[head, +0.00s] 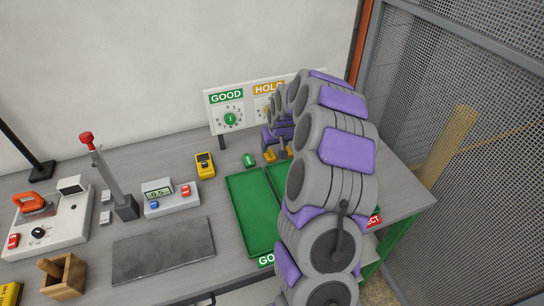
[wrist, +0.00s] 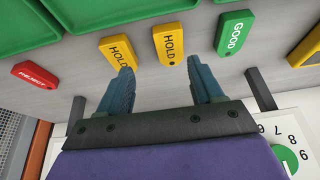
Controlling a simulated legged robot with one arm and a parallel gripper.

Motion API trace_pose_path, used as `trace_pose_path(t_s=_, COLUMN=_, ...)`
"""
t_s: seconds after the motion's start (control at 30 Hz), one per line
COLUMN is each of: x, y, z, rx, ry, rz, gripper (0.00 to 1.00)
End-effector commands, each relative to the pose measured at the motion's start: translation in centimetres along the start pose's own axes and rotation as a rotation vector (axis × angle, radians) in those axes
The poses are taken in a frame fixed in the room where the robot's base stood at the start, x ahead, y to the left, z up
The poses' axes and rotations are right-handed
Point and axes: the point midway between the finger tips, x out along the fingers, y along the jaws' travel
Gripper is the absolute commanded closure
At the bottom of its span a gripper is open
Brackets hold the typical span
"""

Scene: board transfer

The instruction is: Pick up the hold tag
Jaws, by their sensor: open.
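Two yellow hold tags lie on the grey bench in the wrist view, a left one (wrist: 117,49) and a right one (wrist: 169,42). My gripper (wrist: 161,68) is open and empty, its fingers pointing toward the tags. The right hold tag shows between the two fingertips. The left fingertip overlaps the lower end of the left hold tag in the picture; I cannot tell whether they touch. In the head view my gripper (head: 279,146) is by the sign board, above the yellow tags, which my arm partly hides.
A green good tag (wrist: 234,33) lies right of the hold tags, a red reject tag (wrist: 35,76) to the left. Green trays (head: 250,222) lie in front. The GOOD/HOLD sign board (head: 228,122) stands behind. A yellow meter (head: 205,165) lies to the left.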

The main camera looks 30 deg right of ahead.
Motion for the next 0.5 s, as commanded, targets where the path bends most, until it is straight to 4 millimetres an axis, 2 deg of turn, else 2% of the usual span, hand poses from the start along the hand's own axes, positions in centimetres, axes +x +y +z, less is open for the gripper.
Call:
trace_pose_path(t_s=0.23, x=3.4, y=-0.8, z=0.2, rx=-0.009, ry=0.000, rz=0.008, gripper=0.34)
trace_pose_path(t_s=0.5, x=4.3, y=0.0, z=0.1, rx=-0.005, ry=-0.002, rz=0.000, gripper=0.34)
